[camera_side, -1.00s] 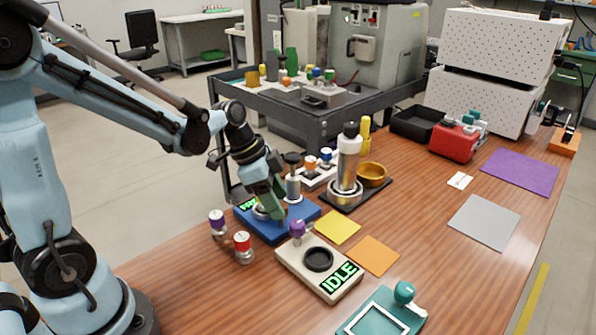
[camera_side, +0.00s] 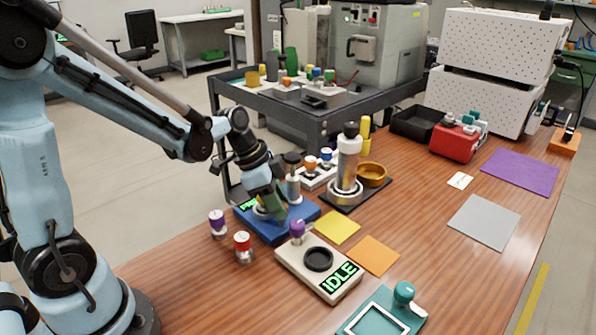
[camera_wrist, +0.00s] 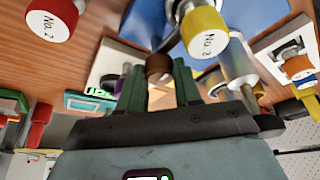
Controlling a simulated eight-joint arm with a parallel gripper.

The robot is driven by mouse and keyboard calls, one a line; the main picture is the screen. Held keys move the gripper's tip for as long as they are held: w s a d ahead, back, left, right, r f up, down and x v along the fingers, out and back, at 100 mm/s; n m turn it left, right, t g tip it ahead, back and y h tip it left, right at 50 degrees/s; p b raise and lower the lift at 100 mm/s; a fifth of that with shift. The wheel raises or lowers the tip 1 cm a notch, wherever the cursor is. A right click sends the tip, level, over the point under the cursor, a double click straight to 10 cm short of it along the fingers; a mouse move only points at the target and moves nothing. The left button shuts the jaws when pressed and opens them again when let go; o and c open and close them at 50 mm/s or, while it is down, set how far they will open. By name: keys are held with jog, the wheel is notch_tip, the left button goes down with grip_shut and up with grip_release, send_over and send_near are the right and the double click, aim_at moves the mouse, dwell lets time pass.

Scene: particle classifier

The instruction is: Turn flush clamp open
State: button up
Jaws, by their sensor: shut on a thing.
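My gripper (camera_side: 272,212) is over the blue device (camera_side: 308,214) on the table, pointing down. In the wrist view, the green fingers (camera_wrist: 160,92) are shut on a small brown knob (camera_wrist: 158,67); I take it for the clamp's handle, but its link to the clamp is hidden. The blue device shows a green display (camera_side: 248,204) at its left back. A post with a dark top (camera_side: 292,160) stands right behind my fingers. How far the clamp is turned cannot be told.
Purple-capped (camera_side: 217,222) and red-capped (camera_side: 243,246) vials stand left of the blue device. A beige device (camera_side: 292,265) reading IDLE is in front. A metal cylinder (camera_side: 347,165) stands at right. A yellow mat (camera_side: 337,227) lies close by; the table's right side is clearer.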

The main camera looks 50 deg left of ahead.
jog(key=n, duration=0.2)
jog(key=n+t+y, duration=0.1)
jog(key=n, duration=0.1)
jog(key=shift+s+d+n, duration=0.1)
jog(key=shift+d+n, duration=0.05)
jog(key=shift+n, duration=0.15)
jog(key=n+y, duration=0.2)
jog(key=n, duration=0.2)
jog(key=shift+d+n, duration=0.1)
jog(key=shift+n, duration=0.2)
jog(key=n+y, duration=0.2)
jog(key=n, duration=0.2)
jog(key=shift+d, duration=0.15)
jog(key=shift+n+g+y, duration=0.5)
jog(key=shift+n+y, duration=0.2)
jog(key=shift+n, duration=1.7)
jog(key=o, duration=1)
jog(key=shift+o, duration=0.2)
